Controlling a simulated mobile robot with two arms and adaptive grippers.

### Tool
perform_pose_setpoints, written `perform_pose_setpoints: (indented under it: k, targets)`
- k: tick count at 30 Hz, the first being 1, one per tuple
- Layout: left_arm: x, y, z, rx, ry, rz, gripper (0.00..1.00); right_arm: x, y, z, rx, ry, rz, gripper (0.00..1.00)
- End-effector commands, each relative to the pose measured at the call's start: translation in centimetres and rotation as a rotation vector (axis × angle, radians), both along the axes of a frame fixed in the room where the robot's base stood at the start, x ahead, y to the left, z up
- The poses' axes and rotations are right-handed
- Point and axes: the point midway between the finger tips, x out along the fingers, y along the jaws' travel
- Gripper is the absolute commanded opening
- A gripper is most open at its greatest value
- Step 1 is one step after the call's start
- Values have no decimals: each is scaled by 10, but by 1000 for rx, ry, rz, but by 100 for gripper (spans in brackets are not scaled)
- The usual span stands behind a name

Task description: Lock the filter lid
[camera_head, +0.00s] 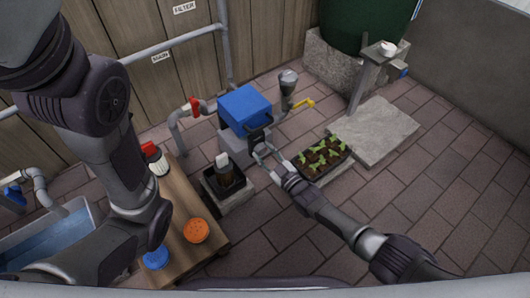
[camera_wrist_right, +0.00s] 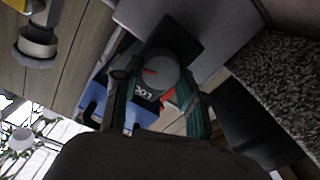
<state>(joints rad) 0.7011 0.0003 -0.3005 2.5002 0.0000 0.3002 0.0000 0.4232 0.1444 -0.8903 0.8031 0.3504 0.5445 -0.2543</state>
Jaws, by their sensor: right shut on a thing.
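The filter is a grey box (camera_head: 232,146) with a blue lid (camera_head: 243,104) that sits down on top of it in the head view. A dark lock part (camera_head: 256,136) is on its front side. My right gripper (camera_head: 262,153) reaches it from the lower right. In the right wrist view, my right gripper (camera_wrist_right: 160,98) is shut on a round grey knob (camera_wrist_right: 158,68) with a red mark. Part of a lock label shows beside the knob, and a blue part shows behind the fingers. My left arm crosses the left side of the head view; its gripper is out of view.
A wooden table (camera_head: 205,240) holds an orange disc (camera_head: 196,231) and a blue disc (camera_head: 156,258). A seedling tray (camera_head: 324,155) lies right of my right gripper. Paving at the lower right is clear.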

Motion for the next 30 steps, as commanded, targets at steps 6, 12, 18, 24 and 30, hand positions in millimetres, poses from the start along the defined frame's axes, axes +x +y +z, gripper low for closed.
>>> perform_pose_setpoints:
  k: [6,12,18,24,30]
  targets:
    - [0,0,0,0,1,0,0,0,0,0,-3,-1,1,7]
    - [0,0,0,0,1,1,0,0,0,0,-1,0,1,66]
    - [0,0,0,0,1,1,0,0,0,0,-1,-1,0,66]
    - [2,0,0,-2,6,1,0,-6,-5,-2,-1,2,-1,66]
    - [1,0,0,-1,3,0,0,-34,-25,-2,0,4,0,66]
